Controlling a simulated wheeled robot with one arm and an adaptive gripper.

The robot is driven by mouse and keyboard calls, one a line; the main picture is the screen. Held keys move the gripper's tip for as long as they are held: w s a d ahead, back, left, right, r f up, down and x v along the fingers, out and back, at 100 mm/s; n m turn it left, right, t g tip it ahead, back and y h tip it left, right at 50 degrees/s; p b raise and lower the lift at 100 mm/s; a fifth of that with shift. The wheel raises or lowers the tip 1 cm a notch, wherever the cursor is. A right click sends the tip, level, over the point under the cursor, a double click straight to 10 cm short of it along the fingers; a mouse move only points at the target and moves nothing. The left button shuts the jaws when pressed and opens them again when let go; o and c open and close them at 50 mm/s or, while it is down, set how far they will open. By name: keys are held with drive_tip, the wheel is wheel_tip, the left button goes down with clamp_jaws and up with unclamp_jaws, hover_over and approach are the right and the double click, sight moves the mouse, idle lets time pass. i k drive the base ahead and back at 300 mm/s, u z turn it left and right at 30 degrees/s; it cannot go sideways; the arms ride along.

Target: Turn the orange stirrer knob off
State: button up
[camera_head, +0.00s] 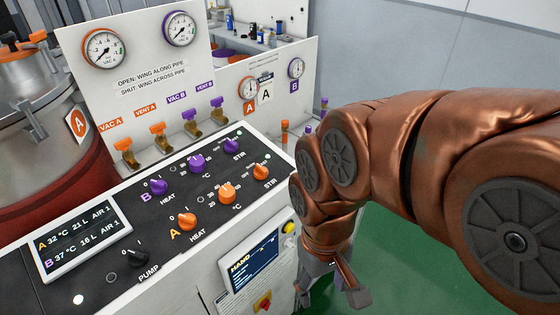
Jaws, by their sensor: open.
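The orange stirrer knob (261,172) sits at the right end of the lower row on the black control panel (85,200), beside a "STIR" label. A small green light shows just above it. My gripper (333,290) hangs low at the right of the panel, in front of the cabinet's right side, apart from the knob. Its fingers are spread and nothing is seen between them. My copper arm comes in from the right and hides part of the cabinet's right edge.
Nearby are the purple stir knob (231,145), the orange °C knob (227,192), the orange heat knob (187,221) and the black pump knob (138,258). Valve handles (158,130) and gauges (105,49) stand behind. A screen (252,262) is on the front. Green floor lies right.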

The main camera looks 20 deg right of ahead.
sight(261, 173)
drive_tip(key=z, duration=0.8)
drive_tip(key=k, duration=1)
drive_tip(key=u, duration=1.1)
drive_tip(key=i, duration=0.5)
